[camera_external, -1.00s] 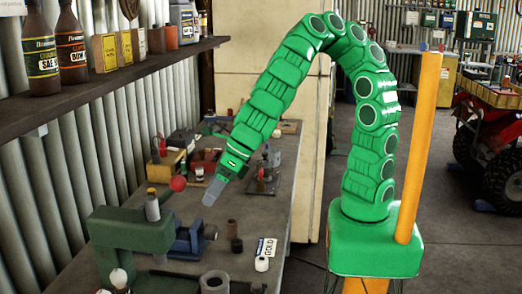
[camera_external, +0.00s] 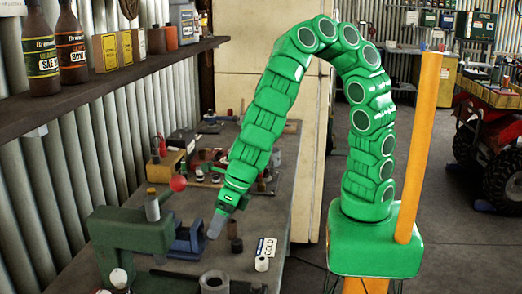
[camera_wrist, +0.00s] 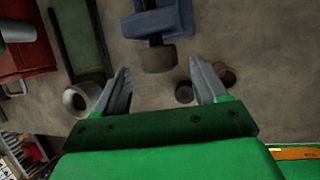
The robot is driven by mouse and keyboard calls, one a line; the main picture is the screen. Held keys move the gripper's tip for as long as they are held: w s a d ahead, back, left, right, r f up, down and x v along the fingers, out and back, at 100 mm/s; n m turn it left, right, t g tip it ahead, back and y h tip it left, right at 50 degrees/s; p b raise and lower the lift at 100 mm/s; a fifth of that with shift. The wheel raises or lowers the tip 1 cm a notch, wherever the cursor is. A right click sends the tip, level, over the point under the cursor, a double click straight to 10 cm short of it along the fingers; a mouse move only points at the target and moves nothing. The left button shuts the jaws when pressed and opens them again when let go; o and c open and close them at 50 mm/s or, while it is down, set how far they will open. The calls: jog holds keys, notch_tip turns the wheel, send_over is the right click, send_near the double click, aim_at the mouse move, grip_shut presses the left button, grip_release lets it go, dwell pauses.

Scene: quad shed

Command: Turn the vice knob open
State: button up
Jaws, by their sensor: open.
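The blue vice (camera_external: 186,240) stands on the bench, partly behind the green press-like machine in the external view. My gripper (camera_wrist: 160,66) is open, with one finger to either side of the knob in the picture. I cannot tell how far the knob is from the fingers in depth; no contact shows. In the external view my gripper (camera_external: 215,230) points down just right of the vice.
The green machine (camera_external: 128,232) with a red ball handle stands left of the vice. Dark and brown cylinders (camera_external: 234,238) stand right of my gripper.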

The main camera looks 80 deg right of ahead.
jog(key=shift+x, duration=1)
jog(key=c, duration=1.1)
jog(key=shift+o, duration=0.2)
